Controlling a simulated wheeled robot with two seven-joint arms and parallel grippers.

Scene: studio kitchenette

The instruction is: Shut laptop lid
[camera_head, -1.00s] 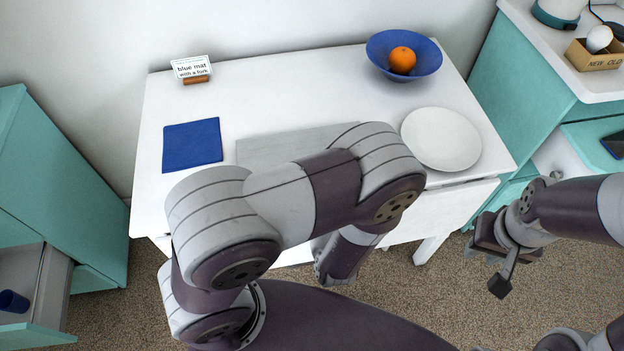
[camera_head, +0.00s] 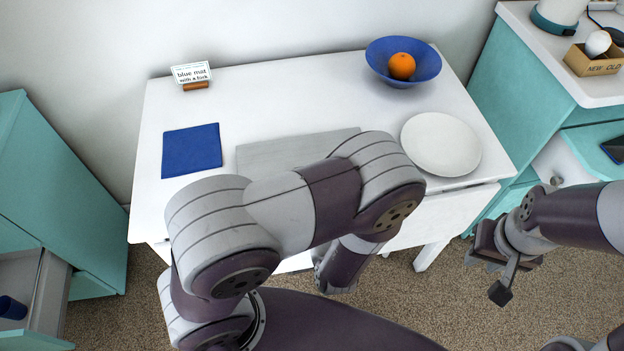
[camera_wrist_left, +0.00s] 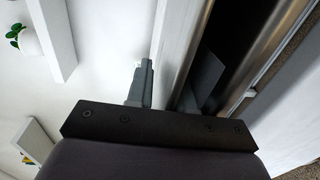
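No laptop can be made out for certain. A flat grey panel (camera_head: 290,150) lies on the white table, its front part hidden behind my left arm; I cannot tell whether it belongs to a laptop. My left gripper is hidden in the head view, below the bent arm at the table's front. In the left wrist view my left gripper (camera_wrist_left: 172,85) has its fingers apart, with a pale long edge between them and a dark gap beside the right finger. My right gripper (camera_head: 488,276) is open and empty over the carpet, right of the table.
On the white table (camera_head: 270,90) are a blue mat (camera_head: 191,150), a sign (camera_head: 191,74), a blue bowl (camera_head: 425,62) with an orange (camera_head: 401,66), and a white plate (camera_head: 440,144). Teal cabinets stand at both sides; an open drawer (camera_head: 38,290) is at lower left.

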